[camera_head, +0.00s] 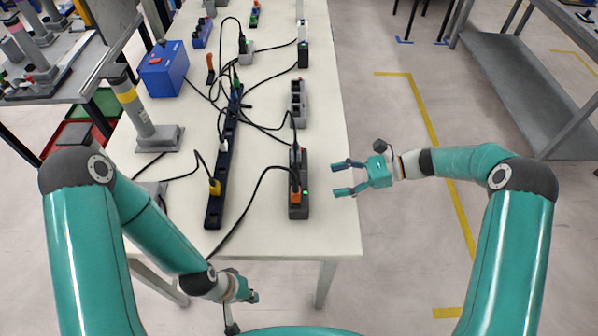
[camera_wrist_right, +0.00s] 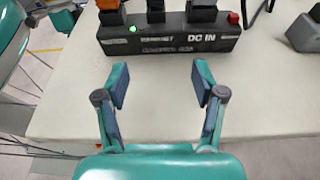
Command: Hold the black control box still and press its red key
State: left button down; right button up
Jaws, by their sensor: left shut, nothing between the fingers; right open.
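The black control box (camera_head: 299,212) lies near the right edge of the white table, with an orange plug (camera_head: 295,196) and black plugs in it. In the right wrist view the box (camera_wrist_right: 165,43) reads "DC IN"; it has a lit green lamp at its left end and a red key (camera_wrist_right: 233,18) at its right end. My right gripper (camera_head: 340,178) is open and empty, just right of the box and apart from it; it also shows in the right wrist view (camera_wrist_right: 161,84). My left gripper (camera_head: 252,296) is shut and empty, in front of the table's near edge, away from the box.
A long black power strip (camera_head: 222,180) and several cables lie left of the box. A grey box (camera_head: 298,103) sits behind it. A grey post (camera_head: 140,118) and a blue box (camera_head: 163,70) stand at the left. Bare tabletop surrounds the box's near end.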

aim_at(303, 181)
jog(key=shift+w+r, duration=0.15)
jog(key=shift+w, duration=0.25)
jog(key=shift+w+a+r, duration=0.1)
jog(key=shift+w+a, duration=0.05)
jog(key=shift+a, duration=0.35)
jog(key=b+x, duration=0.1)
jog(key=x, duration=0.6)
jog(key=shift+a+f, duration=0.1)
jog(key=shift+f, duration=0.1)
jog(key=shift+b+x, duration=0.3)
jog(key=shift+x, duration=0.55)
jog(key=shift+r, duration=0.1)
grip_shut()
jog(key=shift+o, duration=1.4)
grip_release()
